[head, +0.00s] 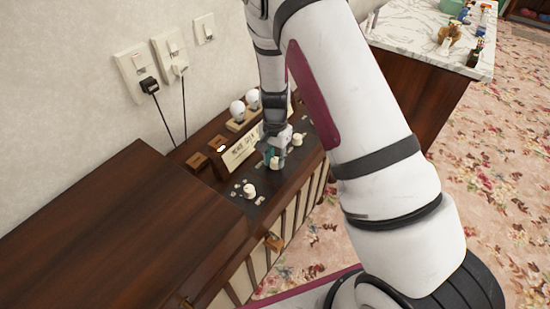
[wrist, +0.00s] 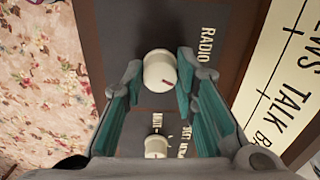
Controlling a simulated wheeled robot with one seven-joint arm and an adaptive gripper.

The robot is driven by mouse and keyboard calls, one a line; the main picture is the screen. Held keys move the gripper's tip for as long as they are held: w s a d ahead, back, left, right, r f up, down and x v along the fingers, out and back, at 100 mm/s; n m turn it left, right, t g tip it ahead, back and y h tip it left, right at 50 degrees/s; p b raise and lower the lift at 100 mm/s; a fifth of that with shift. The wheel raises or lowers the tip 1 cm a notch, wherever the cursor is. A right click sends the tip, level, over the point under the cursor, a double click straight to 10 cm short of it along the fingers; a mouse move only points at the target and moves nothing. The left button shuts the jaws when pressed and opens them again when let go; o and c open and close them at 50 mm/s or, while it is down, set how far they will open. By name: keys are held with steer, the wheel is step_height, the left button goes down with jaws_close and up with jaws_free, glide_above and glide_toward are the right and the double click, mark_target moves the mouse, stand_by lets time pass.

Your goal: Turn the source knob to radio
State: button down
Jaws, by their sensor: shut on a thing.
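The source knob, a round cream-white knob (wrist: 157,68) with a short red mark, sits on a dark panel beside the word RADIO (wrist: 207,44). Its red mark points to the lower right in the wrist view, away from that word. My gripper (wrist: 160,72) is shut on this knob, with a teal-padded finger on each side. In the head view my gripper (head: 274,156) is down at the middle knob of the console panel, and its fingers hide part of the knob. A second white knob (wrist: 156,146) shows lower in the wrist view, between the fingers' bases.
Other white knobs stand on the panel, one to the front left (head: 249,190) and one to the back right (head: 298,138). A lettered dial strip (head: 243,148) and two bulbs (head: 237,110) are behind. A wooden lid (head: 110,230) lies left; a marble-topped cabinet (head: 410,35) stands right.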

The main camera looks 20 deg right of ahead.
mark_target(275, 160)
steer(key=n, duration=0.5)
steer(key=shift+b, duration=0.4)
steer(key=n, duration=0.5)
steer(key=shift+b, duration=0.3)
steer(key=shift+n, duration=0.5)
steer(key=c, duration=1.3)
jaws_free()
step_height(275, 160, up, 12)
steer(key=shift+f, duration=0.1)
